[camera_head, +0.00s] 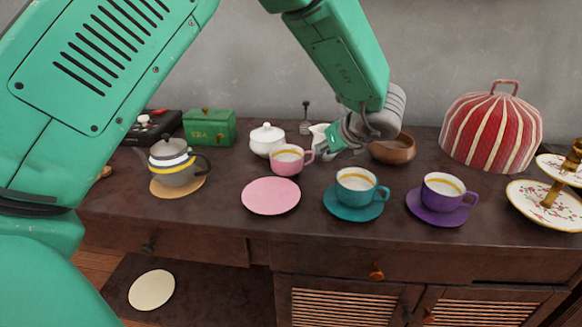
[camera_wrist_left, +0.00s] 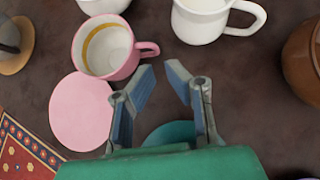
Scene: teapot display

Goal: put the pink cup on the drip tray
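The pink cup (camera_head: 286,162) stands upright on the dark counter, just behind a flat round pink saucer (camera_head: 270,196). Its handle points right in the head view. In the left wrist view the pink cup (camera_wrist_left: 108,50) has a pale inside with a yellow band, and its handle is just ahead of my fingertips. My left gripper (camera_head: 328,144) is to the right of the cup, and in the left wrist view its two fingers (camera_wrist_left: 161,70) are apart with nothing between them. I cannot tell for sure which thing is the drip tray. My right gripper is not in view.
A white lidded pot (camera_head: 266,139) stands behind the cup. A white jug (camera_wrist_left: 200,20) and a brown bowl (camera_head: 393,149) are near the gripper. A teal cup (camera_head: 354,186), a purple cup (camera_head: 440,193) and a grey teapot (camera_head: 173,165) stand around. A black object (camera_head: 153,127) is back left.

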